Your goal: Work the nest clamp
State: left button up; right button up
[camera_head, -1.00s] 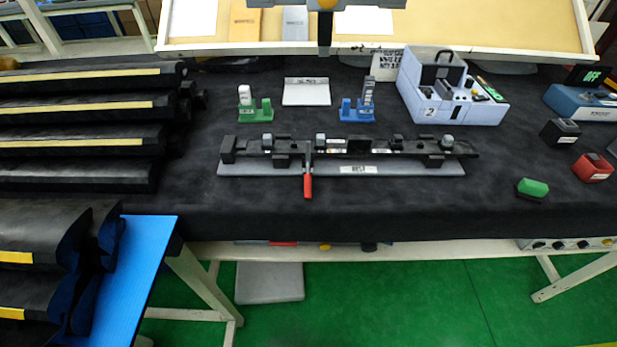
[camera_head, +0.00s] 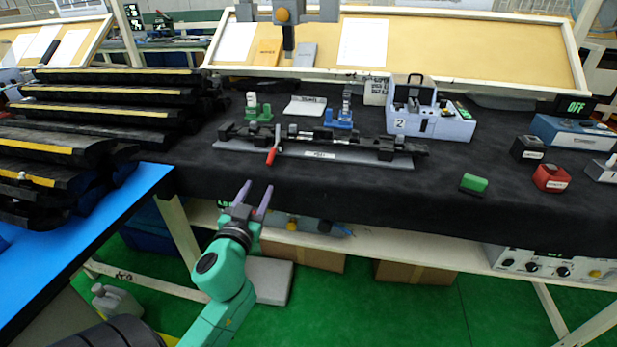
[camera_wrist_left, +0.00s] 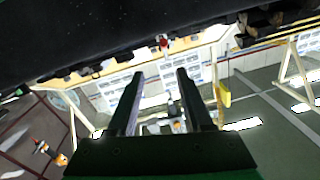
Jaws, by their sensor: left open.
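The nest fixture (camera_head: 330,155) is a long grey plate with a black part lying along it on the black table. Its clamp has a red handle (camera_head: 271,156) that points toward the table's front edge. My left gripper (camera_head: 254,193) is open and empty, in front of the table edge and below the red handle, apart from it. In the left wrist view its two dark fingers (camera_wrist_left: 158,103) stand apart with nothing between them. A small red spot shows beyond them at the table edge. My right gripper is out of view.
A green holder (camera_head: 259,113) and a blue holder (camera_head: 340,121) stand behind the fixture. A light grey case (camera_head: 430,124) is at their right. A green block (camera_head: 474,183) and black and red boxes (camera_head: 551,178) lie right. Black parts with yellow strips are stacked left, near a blue surface (camera_head: 95,240).

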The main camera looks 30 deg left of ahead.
aim_at(268, 164)
pick_arm(q)
jog(key=x, duration=0.2)
jog(key=a+x, duration=0.1)
jog(key=x, duration=0.1)
jog(key=p+x, duration=0.1)
jog(key=x, duration=0.2)
jog(key=shift+s+a+f, duration=0.1)
jog(key=shift+s+f, duration=0.2)
jog(key=x, duration=0.8)
jog(key=shift+w+f, duration=0.25)
jog(key=shift+s, duration=0.1)
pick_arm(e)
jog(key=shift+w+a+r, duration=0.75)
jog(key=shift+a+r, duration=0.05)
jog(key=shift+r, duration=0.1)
pick_arm(q)
grip_shut()
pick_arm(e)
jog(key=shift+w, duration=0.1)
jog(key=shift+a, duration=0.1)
